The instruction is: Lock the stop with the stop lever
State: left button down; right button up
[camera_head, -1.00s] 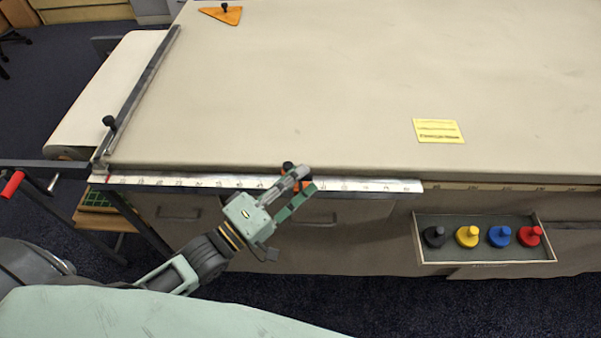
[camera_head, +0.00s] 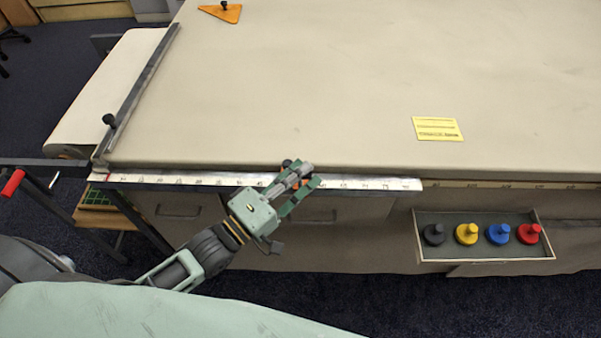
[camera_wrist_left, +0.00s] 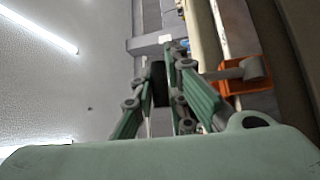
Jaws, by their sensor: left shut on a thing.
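The stop is a small orange block (camera_head: 306,185) on the ruler rail at the table's front edge, mostly hidden by my left gripper in the head view. It shows better in the left wrist view (camera_wrist_left: 232,84), with a grey cylindrical part across it. A dark knob (camera_head: 286,163) shows beside the fingers. My left gripper (camera_head: 300,179) is at the stop, its fingers shut on the stop lever as far as I can tell. In the wrist view a dark piece (camera_wrist_left: 160,83) lies between the fingers; the exact contact is hidden. My right gripper is not in view.
The ruler rail (camera_head: 375,184) runs along the table's front edge. A straightedge bar (camera_head: 140,88) with a black knob lies at the left. An open drawer (camera_head: 485,253) with coloured weights juts out at the right. A yellow card (camera_head: 437,129) and an orange triangle (camera_head: 224,13) lie on the cloth.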

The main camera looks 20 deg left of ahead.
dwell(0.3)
pick_arm(q)
jog(key=shift+s+f+b, duration=0.1)
jog(key=shift+s+b, duration=0.1)
jog(key=shift+b, duration=0.25)
jog(key=s+d+f+m+t+h+b, duration=0.1)
jog(key=s+d+f+m+h+b, duration=0.1)
jog(key=s+f+b, duration=0.4)
jog(key=shift+s+d+m+t+h, duration=0.15)
jog(key=shift+s+m+t+h, duration=0.15)
jog(key=shift+s+m+h, duration=0.6)
jog(key=shift+m+y, duration=0.3)
jog(key=shift+m, duration=0.1)
jog(key=shift+f, duration=0.1)
